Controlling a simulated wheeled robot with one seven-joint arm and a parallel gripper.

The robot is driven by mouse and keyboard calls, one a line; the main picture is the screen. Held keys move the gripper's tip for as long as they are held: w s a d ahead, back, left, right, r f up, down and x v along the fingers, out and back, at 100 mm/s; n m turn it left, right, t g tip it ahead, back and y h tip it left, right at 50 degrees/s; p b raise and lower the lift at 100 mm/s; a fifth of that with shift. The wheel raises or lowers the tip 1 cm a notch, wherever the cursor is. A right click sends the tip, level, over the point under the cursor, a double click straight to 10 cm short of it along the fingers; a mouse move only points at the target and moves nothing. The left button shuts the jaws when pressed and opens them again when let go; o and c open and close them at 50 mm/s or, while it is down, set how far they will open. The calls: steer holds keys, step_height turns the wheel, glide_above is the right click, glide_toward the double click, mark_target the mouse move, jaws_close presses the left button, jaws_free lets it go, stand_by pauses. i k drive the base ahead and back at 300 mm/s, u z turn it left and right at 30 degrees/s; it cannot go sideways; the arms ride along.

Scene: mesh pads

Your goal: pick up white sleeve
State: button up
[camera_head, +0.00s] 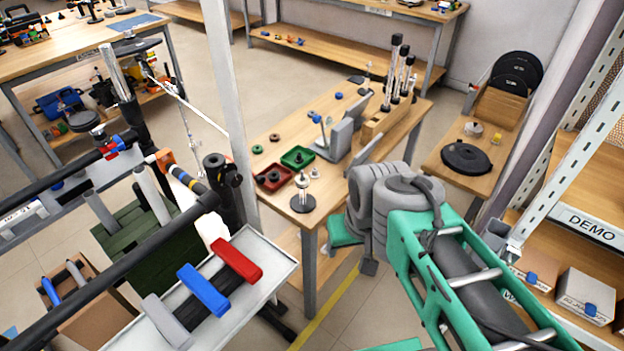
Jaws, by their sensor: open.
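A pale grey-white sleeve (167,322) lies at the near left end of a light tray (262,291), at the bottom left of the view. It looks like the white sleeve, though its shade is greyish. It sits in a row with a blue sleeve (203,290) and a red sleeve (237,260), across dark bars. My teal and grey arm fills the lower right, well apart from the tray. I cannot make out my gripper's fingers in this view.
A long black bar (110,269) runs diagonally left of the tray. A white post (230,110) stands behind it. A wooden table (270,200) with red and green trays is at centre. Shelving (585,170) stands at right. Floor (330,310) shows between tray and arm.

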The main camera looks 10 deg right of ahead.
mark_target(314, 174)
steer(key=z, duration=0.85)
steer(key=i, duration=0.25)
steer(key=u, duration=1.7)
steer(key=i, duration=0.5)
steer(key=z, duration=0.1)
